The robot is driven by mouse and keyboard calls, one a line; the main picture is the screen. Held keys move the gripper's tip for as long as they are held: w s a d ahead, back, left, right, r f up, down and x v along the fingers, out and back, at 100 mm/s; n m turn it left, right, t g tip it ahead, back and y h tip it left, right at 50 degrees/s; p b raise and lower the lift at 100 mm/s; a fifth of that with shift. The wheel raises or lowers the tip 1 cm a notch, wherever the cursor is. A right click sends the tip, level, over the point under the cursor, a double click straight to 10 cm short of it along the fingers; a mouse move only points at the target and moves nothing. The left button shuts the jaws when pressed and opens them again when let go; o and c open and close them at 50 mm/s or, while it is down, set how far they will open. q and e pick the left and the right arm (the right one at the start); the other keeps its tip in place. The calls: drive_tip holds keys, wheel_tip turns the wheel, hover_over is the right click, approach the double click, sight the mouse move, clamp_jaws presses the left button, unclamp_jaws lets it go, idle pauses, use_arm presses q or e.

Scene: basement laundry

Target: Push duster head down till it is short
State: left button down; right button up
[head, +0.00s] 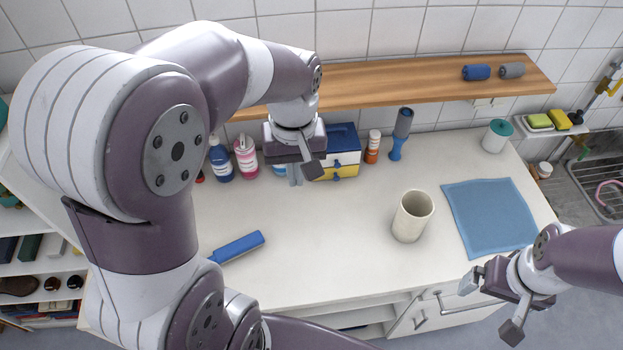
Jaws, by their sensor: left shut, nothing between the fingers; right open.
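An upright tool with a grey cylindrical head and blue handle (402,130) stands at the back of the counter, near the wall; it may be the duster. A blue bar-shaped object (238,247) lies on the counter at front left, its left end hidden behind my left arm; I cannot tell whether it is part of a duster. My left gripper (296,176) is shut and empty, pointing down above the back of the counter, left of the upright tool and apart from it. My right gripper (488,306) is open and empty at the counter's front right edge.
A beige cup (413,216) and a blue cloth (489,217) are on the counter (330,240). Bottles (246,157), a blue-yellow drawer box (343,150) and an orange-white bottle (372,147) line the back. A wooden shelf (400,80) hangs above. The middle counter is clear.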

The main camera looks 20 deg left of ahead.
use_arm(q)
wheel_tip(320, 180, down, 17)
drive_tip(key=s+b, duration=0.2)
drive_tip(key=b, duration=0.1)
drive_tip(key=shift+a+b, duration=0.25)
drive_tip(key=shift+b, duration=0.15)
use_arm(e)
drive_tip(key=s+f, duration=0.2)
drive_tip(key=f, duration=0.1)
drive_tip(key=shift+s+f, duration=0.1)
drive_tip(key=shift+f, duration=0.2)
use_arm(q)
drive_tip(key=shift+w, duration=0.1)
